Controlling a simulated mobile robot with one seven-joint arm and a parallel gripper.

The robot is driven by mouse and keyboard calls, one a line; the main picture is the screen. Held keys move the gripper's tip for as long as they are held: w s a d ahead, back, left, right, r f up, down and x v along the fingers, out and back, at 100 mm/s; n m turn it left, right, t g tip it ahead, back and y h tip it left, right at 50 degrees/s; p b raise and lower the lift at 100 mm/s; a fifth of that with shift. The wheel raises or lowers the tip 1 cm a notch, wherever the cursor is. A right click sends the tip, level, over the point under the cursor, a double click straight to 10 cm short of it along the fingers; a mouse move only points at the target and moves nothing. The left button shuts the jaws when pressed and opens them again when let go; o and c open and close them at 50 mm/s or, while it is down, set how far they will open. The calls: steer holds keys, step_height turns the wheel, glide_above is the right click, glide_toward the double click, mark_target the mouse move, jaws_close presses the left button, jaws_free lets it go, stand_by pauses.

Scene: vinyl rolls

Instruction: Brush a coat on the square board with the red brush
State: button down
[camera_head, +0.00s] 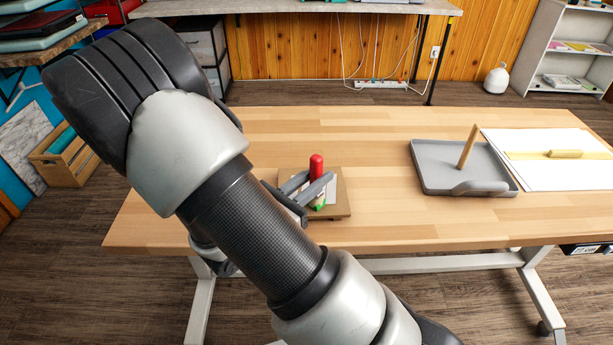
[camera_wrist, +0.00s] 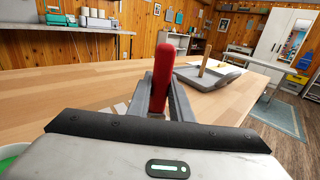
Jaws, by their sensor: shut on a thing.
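The red brush (camera_head: 316,166) stands upright with its red handle up. My gripper (camera_head: 312,190) is shut on it, and the two grey fingers clasp the handle from both sides. In the wrist view the brush (camera_wrist: 163,75) rises between the fingers (camera_wrist: 160,100). The square board (camera_head: 341,206) is brown with a pale patch and lies on the table below the gripper. Some green shows at the brush's lower end, over the board. My arm and fingers hide part of the board, and I cannot tell whether the bristles touch it.
A grey tray (camera_head: 430,178) with an upright wooden stick (camera_head: 468,147) is at the table's right. Beside it lies a white sheet (camera_head: 565,177) with a yellow strip and a wooden roll (camera_head: 565,154). Green material (camera_wrist: 10,152) shows at the wrist view's lower left. The table's middle is clear.

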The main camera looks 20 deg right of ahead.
steer(key=shift+s+d, duration=0.25)
steer(key=shift+d, duration=0.65)
steer(key=shift+s+d, duration=0.3)
steer(key=shift+d, duration=0.65)
steer(key=shift+s+d, duration=0.25)
steer(key=shift+d, duration=0.65)
steer(key=shift+w, duration=0.1)
steer(key=shift+w+d+p, duration=0.1)
steer(key=shift+w+d, duration=0.1)
steer(key=shift+w, duration=0.55)
steer(key=shift+w+d+p, duration=0.1)
steer(key=shift+w+d, duration=0.1)
steer(key=shift+w, duration=0.6)
steer(key=shift+w+d+p, duration=0.1)
steer(key=shift+w+d, duration=0.1)
steer(key=shift+w, duration=0.55)
steer(key=shift+w+a+p, duration=0.3)
steer(key=shift+w+a, duration=0.25)
steer(key=shift+a, duration=1.4)
steer(key=shift+w+a+p, duration=0.25)
steer(key=shift+w+a, duration=0.3)
steer(key=shift+a, duration=1.45)
steer(key=shift+w+a+p, duration=0.3)
steer(key=shift+w+a, duration=0.25)
steer(key=shift+a, duration=1.4)
